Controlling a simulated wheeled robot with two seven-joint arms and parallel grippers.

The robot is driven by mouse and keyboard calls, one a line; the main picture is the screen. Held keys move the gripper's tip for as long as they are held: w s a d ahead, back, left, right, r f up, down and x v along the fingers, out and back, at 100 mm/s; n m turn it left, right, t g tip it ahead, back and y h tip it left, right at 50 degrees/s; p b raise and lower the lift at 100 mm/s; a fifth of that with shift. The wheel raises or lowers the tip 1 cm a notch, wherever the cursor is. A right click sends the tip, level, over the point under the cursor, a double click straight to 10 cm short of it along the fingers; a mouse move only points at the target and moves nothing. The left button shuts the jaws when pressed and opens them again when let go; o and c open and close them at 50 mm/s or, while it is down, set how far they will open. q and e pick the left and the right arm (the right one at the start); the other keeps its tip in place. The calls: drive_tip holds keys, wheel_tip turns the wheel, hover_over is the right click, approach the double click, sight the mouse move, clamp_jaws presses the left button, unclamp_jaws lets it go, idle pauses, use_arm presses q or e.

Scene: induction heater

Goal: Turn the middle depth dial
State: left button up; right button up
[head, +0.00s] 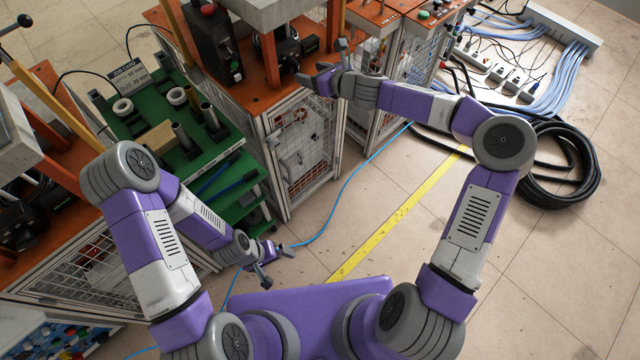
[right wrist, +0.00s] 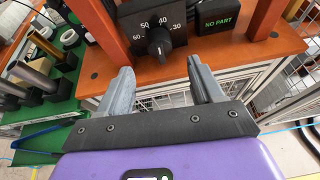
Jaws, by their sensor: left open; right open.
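The middle depth dial (right wrist: 158,42) is a black knob with a pale pointer line on a black panel marked with numbers, above the orange tabletop in the right wrist view. Its knob is hard to make out in the head view. My right gripper (right wrist: 158,68) is open, with one finger to each side below the dial; nothing is between the fingers, and they look apart from the knob. In the head view the right gripper (head: 322,65) is at the front of the middle orange station. My left gripper (head: 274,265) is open and empty, low near my base.
A "NO PART" display (right wrist: 219,21) sits right of the dial, with orange posts (right wrist: 264,20) close by. A green cart (head: 150,105) with cylinders and rings stands left of the middle station. Black cable coils (head: 560,165) lie on the floor at right.

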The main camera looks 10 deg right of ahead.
drive_tip(key=s+f+n+g+h+p, duration=0.1)
drive_tip(key=s+f+n+g+p, duration=0.1)
drive_tip(key=s+f+n, duration=0.3)
drive_tip(key=s+a+f+n+g+p, duration=0.1)
drive_tip(key=s+f+n+g+p, duration=0.2)
drive_tip(key=s, duration=0.8)
drive_tip(key=s+f+n+g+h+p, duration=0.1)
drive_tip(key=s+f+n+g+p, duration=0.1)
drive_tip(key=s+f+n+p, duration=0.3)
drive_tip(key=shift+s+a+f+n+h+p, duration=0.35)
drive_tip(key=shift+s+f+n, duration=1.5)
drive_tip(key=shift+n, duration=0.95)
drive_tip(key=shift+s+g, duration=0.15)
drive_tip(key=shift+g, duration=0.15)
